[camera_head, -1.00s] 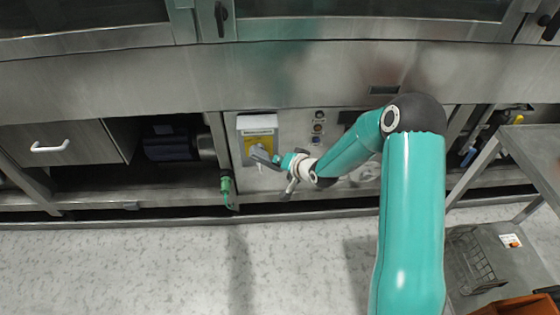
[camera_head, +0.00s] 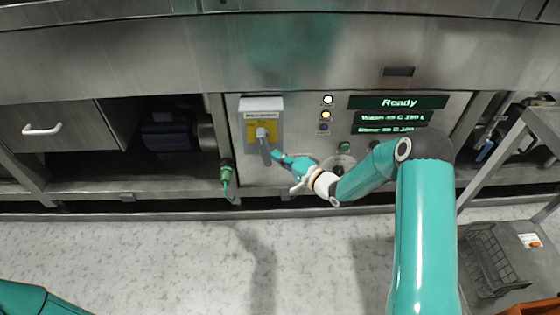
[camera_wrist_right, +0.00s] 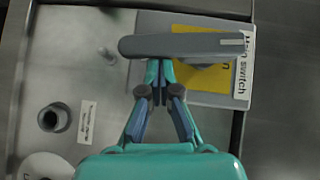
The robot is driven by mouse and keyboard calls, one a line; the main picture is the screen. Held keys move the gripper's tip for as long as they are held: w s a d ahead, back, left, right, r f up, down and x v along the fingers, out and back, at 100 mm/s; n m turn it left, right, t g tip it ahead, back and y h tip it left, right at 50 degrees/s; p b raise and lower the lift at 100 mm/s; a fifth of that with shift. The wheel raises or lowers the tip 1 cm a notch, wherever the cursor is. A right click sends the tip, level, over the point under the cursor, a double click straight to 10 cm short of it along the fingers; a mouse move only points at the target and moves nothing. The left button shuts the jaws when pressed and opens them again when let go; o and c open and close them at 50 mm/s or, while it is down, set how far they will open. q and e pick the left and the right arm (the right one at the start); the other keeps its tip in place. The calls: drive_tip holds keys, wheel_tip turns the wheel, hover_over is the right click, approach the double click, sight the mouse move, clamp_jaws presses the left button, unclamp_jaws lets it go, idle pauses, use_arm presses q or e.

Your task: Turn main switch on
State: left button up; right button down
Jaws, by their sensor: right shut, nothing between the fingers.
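The main switch is a grey box (camera_head: 261,104) with a yellow plate (camera_head: 251,131) on the machine's lower front panel. Its grey handle (camera_head: 264,146) points down, tilted only slightly. In the wrist view the handle (camera_wrist_right: 190,44) lies across the picture over the yellow plate, beside a label reading "Main switch" (camera_wrist_right: 243,66). My right gripper (camera_head: 279,157) is shut and empty, with its tips at the handle's lower end. In the wrist view its fingertips (camera_wrist_right: 159,74) meet at the handle's edge; whether they touch cannot be told. My left gripper is out of view.
A lit display (camera_head: 398,102) reads "Ready", with lamps (camera_head: 327,112) beside it, one white and one yellow. A green hose fitting (camera_head: 227,175) hangs left of the switch panel. A metal cart (camera_head: 515,245) with a wire basket stands at right. The floor in front is clear.

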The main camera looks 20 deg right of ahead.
drive_tip(key=shift+w+a+f+y+b, duration=0.15)
drive_tip(key=shift+a+f+y+b, duration=0.2)
drive_tip(key=shift+a+b, duration=0.1)
drive_tip(key=shift+a, duration=0.1)
idle(0.4)
drive_tip(key=shift+f, duration=0.1)
